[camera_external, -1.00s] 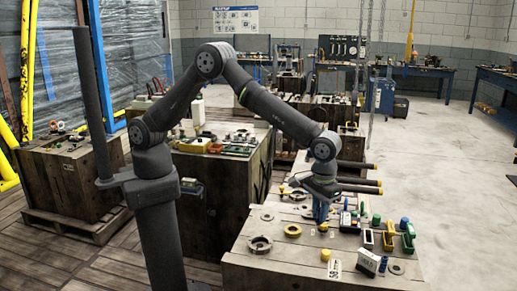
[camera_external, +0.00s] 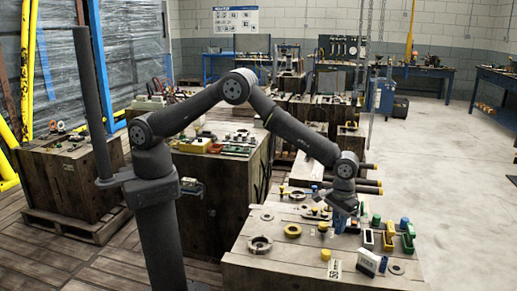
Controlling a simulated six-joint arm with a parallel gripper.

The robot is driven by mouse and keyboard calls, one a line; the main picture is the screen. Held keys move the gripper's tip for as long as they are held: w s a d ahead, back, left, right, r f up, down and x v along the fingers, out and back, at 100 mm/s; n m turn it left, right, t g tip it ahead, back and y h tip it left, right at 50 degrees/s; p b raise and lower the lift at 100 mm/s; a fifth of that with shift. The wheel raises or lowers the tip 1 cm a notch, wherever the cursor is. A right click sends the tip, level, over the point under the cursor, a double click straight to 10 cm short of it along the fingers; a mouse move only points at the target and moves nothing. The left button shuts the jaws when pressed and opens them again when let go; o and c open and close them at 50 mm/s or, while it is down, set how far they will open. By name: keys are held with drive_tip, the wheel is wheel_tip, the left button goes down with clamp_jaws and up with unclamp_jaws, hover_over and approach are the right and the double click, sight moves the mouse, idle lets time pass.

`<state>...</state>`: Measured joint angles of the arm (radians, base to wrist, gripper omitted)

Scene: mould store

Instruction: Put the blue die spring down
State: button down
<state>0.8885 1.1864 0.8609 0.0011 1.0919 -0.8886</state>
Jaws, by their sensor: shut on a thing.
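The blue die spring (camera_external: 339,225) shows as a small blue piece under my gripper (camera_external: 341,214), over the near wooden crate top (camera_external: 262,272). My gripper is shut on it and points downward. The fingertips are small and dark, so the exact grip is hard to see. I cannot tell whether the lower end of the spring touches the crate top.
A grey ring (camera_external: 260,245), a yellow ring (camera_external: 292,231) and a yellow cylinder (camera_external: 326,255) are to the left.

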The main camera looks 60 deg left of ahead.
drive_tip(key=shift+f, duration=1.25)
drive_tip(key=shift+f, duration=0.1)
drive_tip(key=c, duration=1.3)
unclamp_jaws()
wheel_tip(320, 180, up, 12)
drive_tip(key=shift+r, duration=0.15)
